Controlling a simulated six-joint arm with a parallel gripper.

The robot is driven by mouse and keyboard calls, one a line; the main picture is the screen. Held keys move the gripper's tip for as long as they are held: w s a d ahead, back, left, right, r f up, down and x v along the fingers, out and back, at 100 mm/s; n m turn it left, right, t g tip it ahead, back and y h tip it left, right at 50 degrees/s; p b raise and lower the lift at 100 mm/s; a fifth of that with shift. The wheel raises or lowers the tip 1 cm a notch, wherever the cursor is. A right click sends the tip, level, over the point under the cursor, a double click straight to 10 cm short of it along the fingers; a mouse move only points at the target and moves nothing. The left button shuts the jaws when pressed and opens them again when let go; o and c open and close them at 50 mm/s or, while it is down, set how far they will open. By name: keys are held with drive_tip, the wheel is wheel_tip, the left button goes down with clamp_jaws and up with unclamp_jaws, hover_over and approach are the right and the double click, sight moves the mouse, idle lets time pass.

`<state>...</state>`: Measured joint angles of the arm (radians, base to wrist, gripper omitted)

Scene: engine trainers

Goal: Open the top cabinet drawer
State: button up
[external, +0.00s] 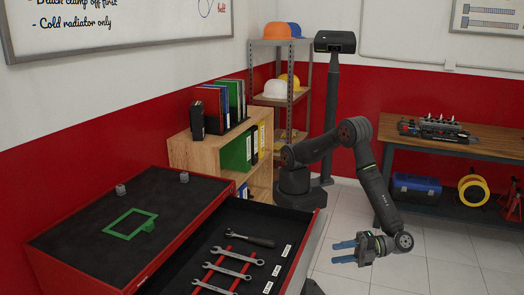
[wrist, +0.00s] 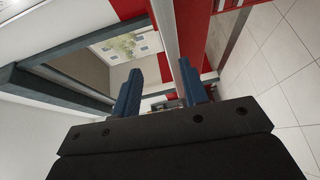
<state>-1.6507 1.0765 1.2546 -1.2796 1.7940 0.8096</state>
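The red cabinet (external: 190,240) stands at the lower left in the external view, with a dark top. Its top drawer (external: 262,212) is pulled out, showing several wrenches and a ratchet inside on a dark liner. My gripper (external: 343,252) is to the right of the drawer front, with blue fingers pointing left. In the wrist view the two blue fingers of my gripper (wrist: 160,92) are spread apart with nothing clamped between them. A grey bar (wrist: 166,40) runs up beyond the gap between the fingers. I cannot tell whether it touches them. The drawer handle is not visible externally.
A green frame (external: 130,222) and two small grey pieces lie on the cabinet top. A wooden shelf (external: 205,150) with binders stands behind. A workbench (external: 470,145) is at the back right, with a blue toolbox (external: 416,187) below. The tiled floor (external: 440,255) at the right is clear.

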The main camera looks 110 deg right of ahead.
drive_tip(key=s+f+n+t+y, duration=0.1)
drive_tip(key=s+f+n+y, duration=0.1)
drive_tip(key=s+n+y, duration=0.3)
drive_tip(key=m, duration=0.2)
approach(308, 267)
drive_tip(key=w, duration=0.3)
drive_tip(key=w+f, duration=0.1)
drive_tip(key=w, duration=0.2)
drive_tip(key=w+d, duration=0.1)
drive_tip(key=w, duration=0.2)
drive_tip(key=shift+w+f, duration=0.1)
drive_tip(key=shift+f, duration=0.2)
drive_tip(key=shift+c, duration=0.2)
clamp_jaws()
